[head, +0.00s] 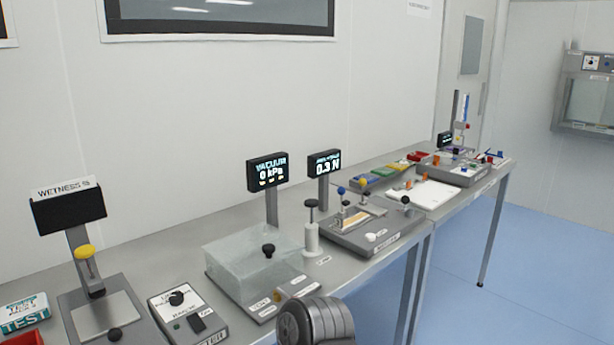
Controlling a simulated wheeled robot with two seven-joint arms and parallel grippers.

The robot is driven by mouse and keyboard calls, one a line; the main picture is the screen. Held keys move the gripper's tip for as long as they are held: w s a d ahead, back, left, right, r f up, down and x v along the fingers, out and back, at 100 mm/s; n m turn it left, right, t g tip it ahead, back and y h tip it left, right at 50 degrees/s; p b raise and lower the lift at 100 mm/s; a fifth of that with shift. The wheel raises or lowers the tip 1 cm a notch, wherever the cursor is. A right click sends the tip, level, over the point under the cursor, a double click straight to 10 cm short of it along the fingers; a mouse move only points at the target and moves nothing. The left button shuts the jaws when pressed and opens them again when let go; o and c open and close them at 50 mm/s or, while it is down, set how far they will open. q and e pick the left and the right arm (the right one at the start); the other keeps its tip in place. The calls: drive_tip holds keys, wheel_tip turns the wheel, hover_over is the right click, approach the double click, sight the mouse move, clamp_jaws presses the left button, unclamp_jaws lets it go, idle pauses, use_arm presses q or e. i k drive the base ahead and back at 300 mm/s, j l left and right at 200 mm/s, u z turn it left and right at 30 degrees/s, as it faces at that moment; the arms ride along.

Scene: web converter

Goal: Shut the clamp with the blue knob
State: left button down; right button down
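A small blue knob (341,190) stands on a thin upright lever at the left of a grey test fixture (345,237) in the middle of the bench. The lever looks raised, but the clamp is too small to tell its exact state. A yellow-orange knob (362,183) stands just right of it on the same fixture. A pale strip lies between them on the fixture. Neither gripper is in view; only a dark grey rounded part of my own arm shows at the bottom middle.
A clear-lidded vacuum box (240,262) and a white-bodied plunger (311,238) stand left of the fixture. A display reading 0.3 N (324,163) rises behind it. A white board (432,193) lies beyond.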

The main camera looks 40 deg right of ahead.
sight(340, 191)
drive_tip(key=k+l, duration=0.1)
drive_tip(key=l, duration=0.4)
drive_tip(key=l+u, duration=0.1)
drive_tip(key=l, duration=0.45)
drive_tip(key=k+l, duration=0.15)
drive_tip(key=l, duration=0.35)
drive_tip(key=k+l+u, duration=0.15)
drive_tip(key=l, duration=0.35)
drive_tip(key=i, duration=0.05)
